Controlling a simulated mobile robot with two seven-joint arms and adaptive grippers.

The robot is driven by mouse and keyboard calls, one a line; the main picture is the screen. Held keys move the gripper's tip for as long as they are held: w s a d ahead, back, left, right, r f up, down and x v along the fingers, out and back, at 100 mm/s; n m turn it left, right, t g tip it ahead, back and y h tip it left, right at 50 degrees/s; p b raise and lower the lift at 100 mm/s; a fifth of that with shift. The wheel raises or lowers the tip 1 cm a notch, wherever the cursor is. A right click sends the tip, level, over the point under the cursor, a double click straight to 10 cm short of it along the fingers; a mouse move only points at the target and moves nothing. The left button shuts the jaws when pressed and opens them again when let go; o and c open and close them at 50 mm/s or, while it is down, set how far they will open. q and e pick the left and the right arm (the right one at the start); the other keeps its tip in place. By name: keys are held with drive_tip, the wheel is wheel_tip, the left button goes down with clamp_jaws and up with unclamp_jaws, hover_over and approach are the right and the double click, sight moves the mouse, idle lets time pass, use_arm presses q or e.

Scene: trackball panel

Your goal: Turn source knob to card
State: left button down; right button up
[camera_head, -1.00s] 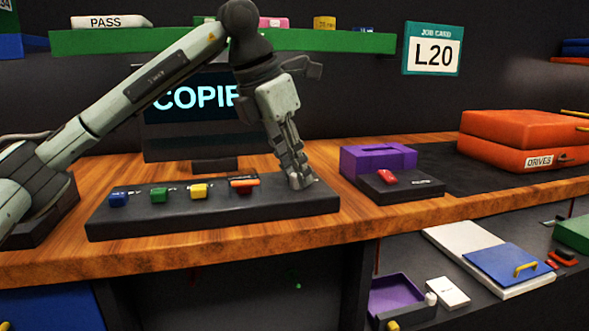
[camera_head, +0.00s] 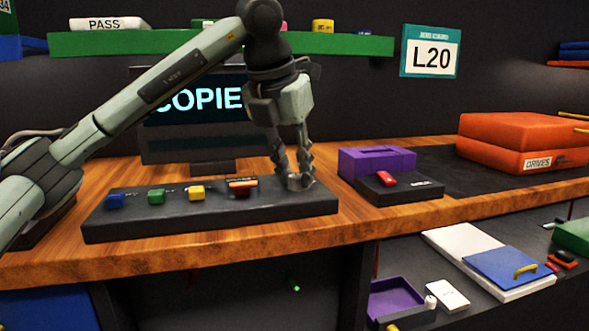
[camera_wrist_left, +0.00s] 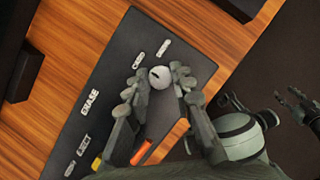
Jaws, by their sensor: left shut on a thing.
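The source knob (camera_wrist_left: 160,77) is a small round light-grey knob with a dark mark, near the right end of the black panel (camera_head: 130,228). My left gripper (camera_head: 296,184) comes down on it from above. In the left wrist view its two fingers (camera_wrist_left: 158,83) are shut on the knob from both sides. Two small white labels stand beyond the knob there, too blurred to read surely. In the head view the fingers mostly hide the knob. Dark fingers (camera_wrist_left: 293,104) at the right of the wrist view look like my right gripper; their opening is unclear.
Blue (camera_head: 115,200), green (camera_head: 156,196) and yellow (camera_head: 197,193) buttons and an orange-topped switch (camera_head: 242,187) line the panel, left of the gripper. A monitor (camera_head: 160,143) stands behind.

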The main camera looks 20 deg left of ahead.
use_arm(q)
drive_tip(key=c, duration=1.3)
unclamp_jaws()
drive_tip(key=shift+r, duration=0.15)
drive_tip(key=v, duration=1.1)
drive_tip(key=shift+s+r, duration=0.25)
drive_tip(key=shift+r, duration=0.1)
